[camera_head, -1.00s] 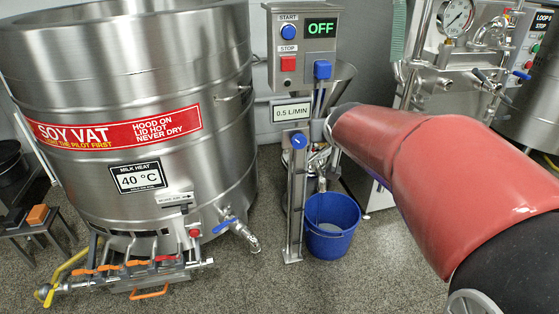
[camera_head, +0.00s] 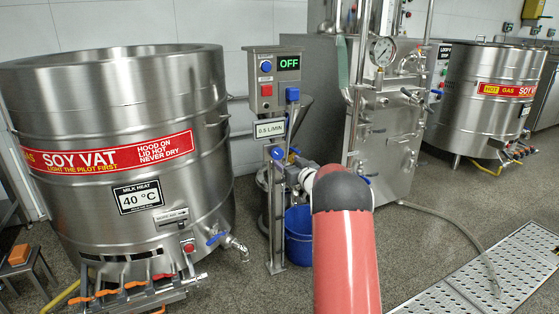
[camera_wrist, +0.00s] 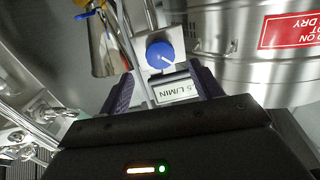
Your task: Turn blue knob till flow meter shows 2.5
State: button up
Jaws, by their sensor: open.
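The blue knob (camera_head: 277,153) with a white pointer line is on a narrow metal post, just under the flow meter plate (camera_head: 270,129), which reads 0.5 L/MIN. In the wrist view the knob (camera_wrist: 160,54) and the partly cut-off plate (camera_wrist: 177,93) appear between the two dark fingers of my gripper (camera_wrist: 165,80). My gripper is open, facing the knob, and nothing is held between the fingers. I cannot tell whether a finger touches the post. In the head view my red arm largely hides the gripper.
The control box (camera_head: 276,78) above shows OFF, with a blue START button, a red STOP button and a blue switch. A blue bucket (camera_head: 299,236) stands below. The steel soy vat (camera_head: 120,160) is at left, and a steel machine with a gauge (camera_head: 383,52) is at right.

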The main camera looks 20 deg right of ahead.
aim_at(279, 155)
jog(key=w, duration=0.5)
jog(key=shift+w+a, duration=0.25)
jog(key=shift+w, duration=0.05)
jog(key=shift+c, duration=0.4)
jog(key=c, duration=0.9)
